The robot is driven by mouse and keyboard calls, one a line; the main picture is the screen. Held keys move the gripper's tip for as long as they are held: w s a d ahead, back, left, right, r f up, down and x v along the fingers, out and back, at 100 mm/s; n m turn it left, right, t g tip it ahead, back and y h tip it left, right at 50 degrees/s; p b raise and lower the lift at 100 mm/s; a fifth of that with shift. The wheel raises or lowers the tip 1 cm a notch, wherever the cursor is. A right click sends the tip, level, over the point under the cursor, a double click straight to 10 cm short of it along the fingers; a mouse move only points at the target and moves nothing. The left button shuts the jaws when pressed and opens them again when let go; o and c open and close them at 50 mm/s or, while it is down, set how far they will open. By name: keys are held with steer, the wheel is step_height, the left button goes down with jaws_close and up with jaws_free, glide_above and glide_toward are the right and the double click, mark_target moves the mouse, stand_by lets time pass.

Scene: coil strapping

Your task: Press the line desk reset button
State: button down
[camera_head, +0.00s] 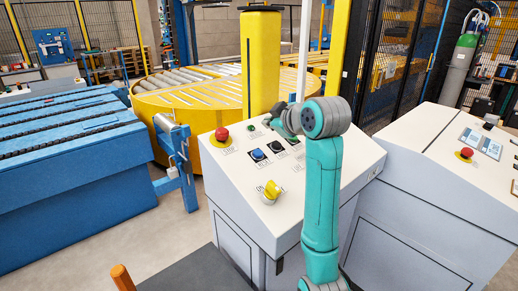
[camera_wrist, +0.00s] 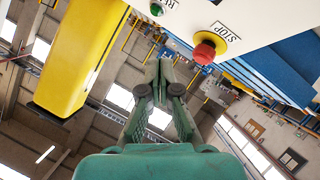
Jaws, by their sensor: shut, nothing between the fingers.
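The line desk (camera_head: 230,170) has a sloped white top with several controls. A blue button (camera_head: 257,154) and a black button (camera_head: 275,147) sit mid-panel. A small green button (camera_head: 250,127) is near the far edge; a green button (camera_wrist: 157,9) also shows in the wrist view, beside a partly cut-off label. A red mushroom button (camera_head: 221,133) is at the far left; it shows beside a STOP label in the wrist view (camera_wrist: 204,52). My gripper (camera_wrist: 160,66) is shut and empty. In the head view it is near the desk's far edge, its fingertips hard to make out; contact cannot be told.
A yellow selector knob (camera_head: 271,191) stands on the near part of the desk. A yellow post (camera_head: 261,62) rises behind the desk by a roller turntable (camera_head: 190,90). A second desk (camera_head: 440,150) stands at right, a blue conveyor (camera_head: 70,170) at left.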

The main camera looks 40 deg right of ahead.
mark_target(256, 149)
steer(key=shift+f, duration=0.15)
steer(key=shift+w+f, duration=0.55)
steer(key=shift+f, duration=0.75)
steer(key=shift+w+f, duration=0.5)
steer(key=shift+f, duration=0.85)
steer(key=shift+w+f, duration=0.55)
steer(key=shift+f, duration=0.75)
steer(key=shift+f, duration=0.1)
steer(key=shift+w+f, duration=0.15)
steer(key=shift+f, duration=0.15)
steer(key=shift+w+f, duration=0.2)
steer(key=shift+f, duration=0.3)
steer(key=shift+r, duration=0.1)
steer(key=shift+s+r, duration=0.35)
steer(key=shift+r, duration=0.45)
steer(key=shift+r, duration=0.1)
steer(key=shift+s+r, duration=0.3)
steer(key=shift+r, duration=0.45)
steer(key=shift+s+r, duration=0.3)
steer(key=shift+r, duration=0.4)
steer(key=shift+s+r, duration=0.3)
steer(key=shift+r, duration=0.45)
